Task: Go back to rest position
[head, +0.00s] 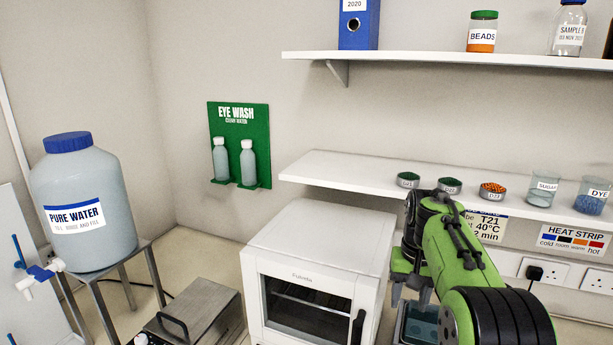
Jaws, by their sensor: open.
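My gripper (411,294) hangs at the end of my green and black arm, right of the white oven. Its fingers point down and are apart, with nothing visible between them. It is above a small grey container with bluish contents (420,328), partly hidden by my arm.
The white oven (345,235) stands close left of my gripper. A lower shelf (340,170) with several small dishes and beakers is behind my arm. A metal box with a handle (215,310) and a pure water tank (85,215) on a stand are at the left.

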